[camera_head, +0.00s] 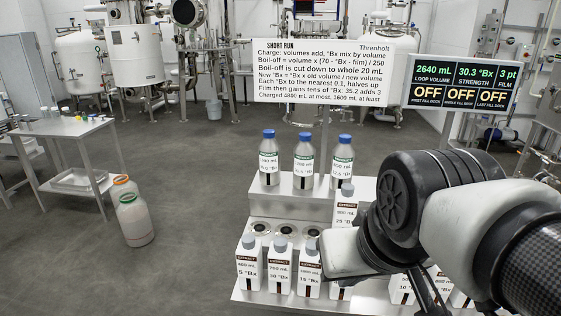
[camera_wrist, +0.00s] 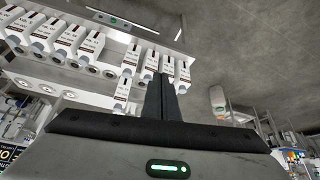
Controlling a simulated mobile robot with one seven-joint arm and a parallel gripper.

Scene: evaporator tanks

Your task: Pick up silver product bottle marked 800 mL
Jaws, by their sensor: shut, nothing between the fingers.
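Three silver product bottles with blue caps and green-banded labels stand upright in a row on the raised steel shelf: a left one (camera_head: 269,160), a middle one (camera_head: 304,162) and a right one (camera_head: 342,163). Their volume figures are too small to read surely, so I cannot tell which is marked 800 mL. A white extract carton (camera_head: 345,208) with a grey cap appears to read 800 mL. My gripper (camera_wrist: 163,82) is shut and empty in the wrist view, pointing toward white cartons. In the head view my arm covers the right of the stand.
Several white extract cartons (camera_head: 249,268) stand along the front of the stepped steel stand (camera_head: 256,206), with round holders (camera_head: 261,228) behind them. A white sign (camera_head: 321,72) and dark display (camera_head: 459,83) rise behind. Two jugs (camera_head: 135,220) stand on open floor left, near a steel table (camera_head: 62,131).

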